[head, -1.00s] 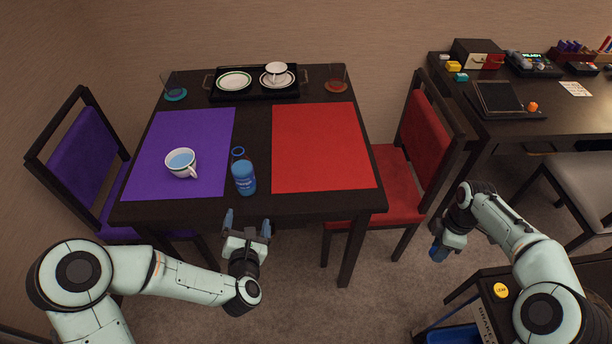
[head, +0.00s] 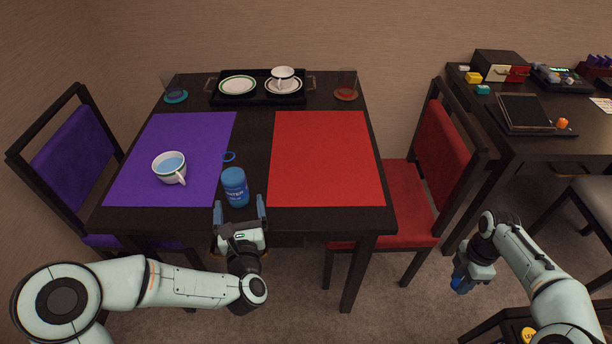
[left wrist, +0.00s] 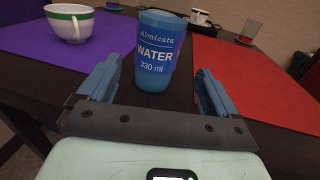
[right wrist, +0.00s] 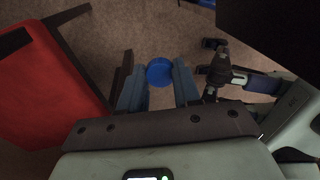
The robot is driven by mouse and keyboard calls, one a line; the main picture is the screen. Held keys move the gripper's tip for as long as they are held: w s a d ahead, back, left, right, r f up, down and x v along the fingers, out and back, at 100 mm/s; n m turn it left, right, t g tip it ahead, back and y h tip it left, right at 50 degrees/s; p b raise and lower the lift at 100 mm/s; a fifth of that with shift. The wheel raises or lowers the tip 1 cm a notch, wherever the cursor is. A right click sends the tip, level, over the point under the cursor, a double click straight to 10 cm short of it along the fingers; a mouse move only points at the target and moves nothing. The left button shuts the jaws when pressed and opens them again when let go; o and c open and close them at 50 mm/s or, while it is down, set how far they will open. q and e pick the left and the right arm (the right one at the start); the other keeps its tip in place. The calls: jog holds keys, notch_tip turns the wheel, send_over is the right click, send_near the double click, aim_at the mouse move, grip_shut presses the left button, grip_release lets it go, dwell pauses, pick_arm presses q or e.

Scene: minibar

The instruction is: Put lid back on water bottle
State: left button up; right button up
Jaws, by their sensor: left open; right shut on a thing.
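The blue water bottle (head: 235,187) stands upright on the dark table near its front edge, between the two mats. A blue ring (head: 229,157) shows just above its body. My left gripper (head: 239,209) is open at the table's front edge, close in front of the bottle. In the left wrist view the bottle (left wrist: 158,50) stands between and just beyond the open fingers. My right gripper (head: 461,281) is off the table, low to the right. In the right wrist view it is shut on a round blue lid (right wrist: 159,72).
A white cup (head: 168,166) stands on the purple mat (head: 205,135), left of the bottle. The red mat (head: 325,160) is clear. A black tray (head: 258,98) with dishes is at the back, with glasses on both sides. A red chair (head: 400,200) stands between table and right gripper.

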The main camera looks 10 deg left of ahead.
aim_at(239, 198)
pick_arm(q)
jog(key=shift+x, duration=1.75)
pick_arm(e)
jog(key=shift+f, duration=0.45)
pick_arm(q)
jog(key=b+x, duration=0.1)
jog(key=x, duration=0.4)
jog(key=shift+a+r+b, duration=0.2)
jog(key=shift+b, duration=0.2)
pick_arm(e)
jog(key=shift+w+f, duration=0.15)
jog(key=shift+f, duration=0.7)
pick_arm(q)
jog(key=shift+r, duration=0.1)
jog(key=c, duration=1.2)
